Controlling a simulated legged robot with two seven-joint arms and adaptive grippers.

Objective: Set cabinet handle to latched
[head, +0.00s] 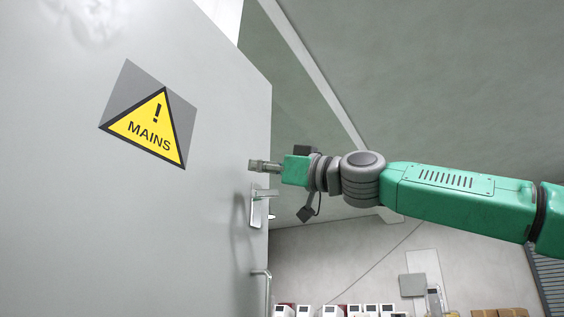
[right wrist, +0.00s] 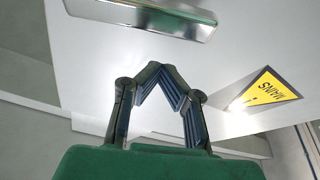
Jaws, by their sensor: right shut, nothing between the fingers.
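The grey cabinet door (head: 60,190) fills the left of the head view and carries a yellow MAINS sign (head: 150,130). The cabinet handle (head: 257,212) is metal, near the door's right edge; its lever (head: 266,194) sticks out to the right. My right gripper (head: 256,165) is just above the handle in the head view, apart from it. In the right wrist view my right gripper (right wrist: 161,78) has its fingertips together with nothing between them. The metal handle (right wrist: 150,17) lies beyond the fingertips at the top of that view. My left gripper is not in view.
A lower metal bar handle (head: 266,287) is on the same door edge. Several white boxes (head: 330,311) and some brown boxes (head: 497,312) stand far off at the bottom. The room right of the door looks open around my arm.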

